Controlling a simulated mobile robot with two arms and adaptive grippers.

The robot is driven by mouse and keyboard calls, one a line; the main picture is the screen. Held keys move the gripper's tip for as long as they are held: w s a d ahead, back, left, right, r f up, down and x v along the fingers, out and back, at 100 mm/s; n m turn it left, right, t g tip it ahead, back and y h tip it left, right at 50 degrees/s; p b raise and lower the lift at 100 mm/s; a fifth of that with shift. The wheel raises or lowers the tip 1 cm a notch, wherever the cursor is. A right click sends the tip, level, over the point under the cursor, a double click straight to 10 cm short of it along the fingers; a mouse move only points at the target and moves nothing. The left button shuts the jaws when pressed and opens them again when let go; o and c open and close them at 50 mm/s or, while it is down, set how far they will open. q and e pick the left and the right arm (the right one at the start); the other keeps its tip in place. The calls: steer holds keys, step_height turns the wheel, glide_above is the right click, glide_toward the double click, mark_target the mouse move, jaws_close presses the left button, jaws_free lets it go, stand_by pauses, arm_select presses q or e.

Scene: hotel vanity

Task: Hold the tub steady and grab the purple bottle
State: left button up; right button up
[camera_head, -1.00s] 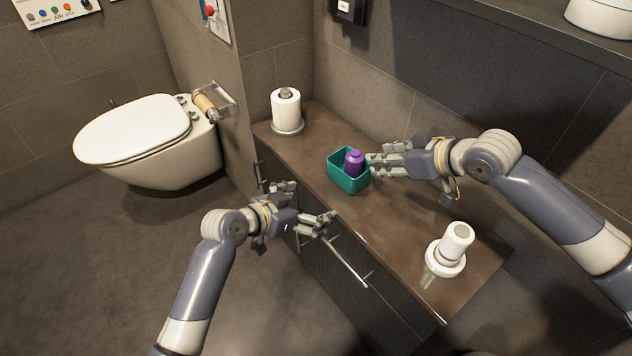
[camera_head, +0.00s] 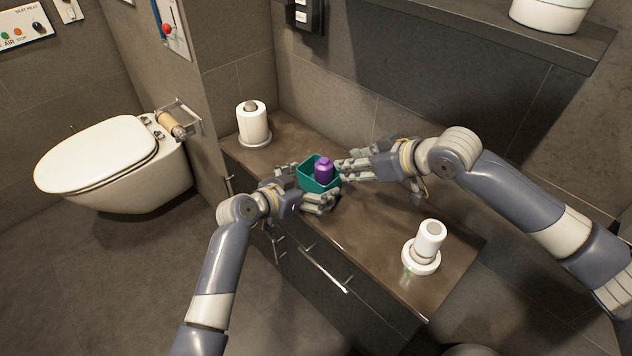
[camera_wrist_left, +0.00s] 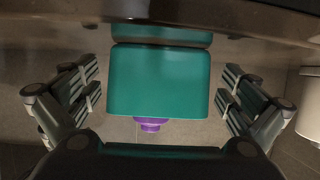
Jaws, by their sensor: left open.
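The teal tub (camera_head: 316,188) stands on the brown vanity counter, and the purple bottle (camera_head: 324,169) stands upright inside it. My left gripper (camera_head: 306,187) is open at the front of the tub, with fingers on either side. In the left wrist view the tub (camera_wrist_left: 158,82) sits between the spread fingers, with a gap on both sides. The purple bottle (camera_wrist_left: 151,124) shows there just past the tub's edge. My right gripper (camera_head: 343,170) is at the tub's right rim, its fingertips close beside the bottle. I cannot tell whether they touch it or how far they are apart.
A toilet roll on a stand (camera_head: 253,124) is at the counter's far left end. A white cup on a round base (camera_head: 425,246) stands at the near right. A wall shelf (camera_head: 500,30) runs above the counter. Drawer handles (camera_head: 325,270) stick out in front.

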arm_select(q)
steer(key=shift+w+d+f, duration=0.25)
steer(key=shift+w+d, duration=0.2)
steer(key=shift+w, duration=0.05)
steer(key=c, duration=1)
steer(key=shift+f, duration=0.1)
steer(key=shift+c, duration=0.2)
